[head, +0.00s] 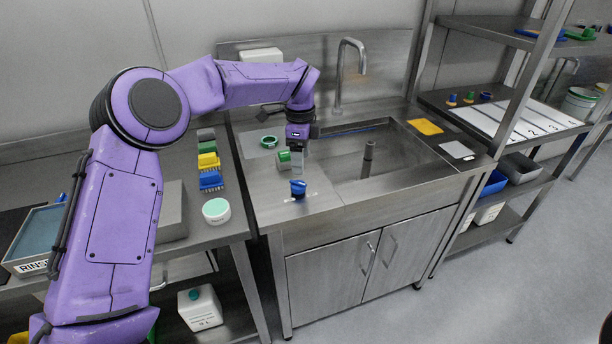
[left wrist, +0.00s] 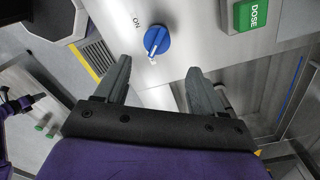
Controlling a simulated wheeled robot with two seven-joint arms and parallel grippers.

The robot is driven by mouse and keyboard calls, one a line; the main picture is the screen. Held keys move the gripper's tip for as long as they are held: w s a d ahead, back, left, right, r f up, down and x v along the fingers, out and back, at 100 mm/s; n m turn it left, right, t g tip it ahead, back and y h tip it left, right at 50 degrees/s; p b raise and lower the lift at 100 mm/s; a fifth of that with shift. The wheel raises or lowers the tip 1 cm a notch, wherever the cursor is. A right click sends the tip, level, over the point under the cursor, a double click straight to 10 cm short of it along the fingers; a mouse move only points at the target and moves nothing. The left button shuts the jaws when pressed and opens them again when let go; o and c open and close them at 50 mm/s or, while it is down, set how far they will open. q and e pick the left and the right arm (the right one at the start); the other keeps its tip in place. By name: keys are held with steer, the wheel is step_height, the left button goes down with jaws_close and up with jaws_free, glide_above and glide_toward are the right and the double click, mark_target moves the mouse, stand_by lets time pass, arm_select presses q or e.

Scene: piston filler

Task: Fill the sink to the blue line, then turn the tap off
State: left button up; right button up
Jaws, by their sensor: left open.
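The sink (head: 415,172) is a steel basin with an upright pipe (head: 368,158) in it. A blue line (head: 352,131) runs along its back wall. No water surface can be made out. A curved steel spout (head: 338,75) rises behind it; I see no stream. A blue knob (head: 298,188) sits on the counter left of the basin. In the left wrist view the knob (left wrist: 157,41) has a white pointer and an ON mark beside it. My left gripper (head: 298,168) is open above the knob. Its fingers (left wrist: 157,68) are apart and the knob lies beyond their tips, not between them.
A green DOSE button (left wrist: 252,14) stands close to the knob; it also shows in the head view (head: 284,157). A green ring (head: 268,142) lies behind it. A yellow cloth (head: 425,127) lies right of the basin. Brushes (head: 210,180) and a round tub (head: 216,210) stand on the left bench.

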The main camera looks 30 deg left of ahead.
mark_target(300, 185)
arm_select(q)
steer(key=f, duration=0.1)
steer(key=s+f, duration=0.1)
steer(key=f, duration=0.1)
steer(key=shift+s+f+p, duration=0.1)
steer(key=shift+s+p, duration=0.15)
steer(key=shift+p, duration=0.05)
steer(key=f, duration=0.2)
steer(key=w+f, duration=0.1)
steer(key=f, duration=0.2)
steer(key=shift+p, duration=0.3)
steer(key=shift+s+r, duration=0.2)
steer(key=shift+w, duration=0.1)
steer(key=c, duration=1.1)
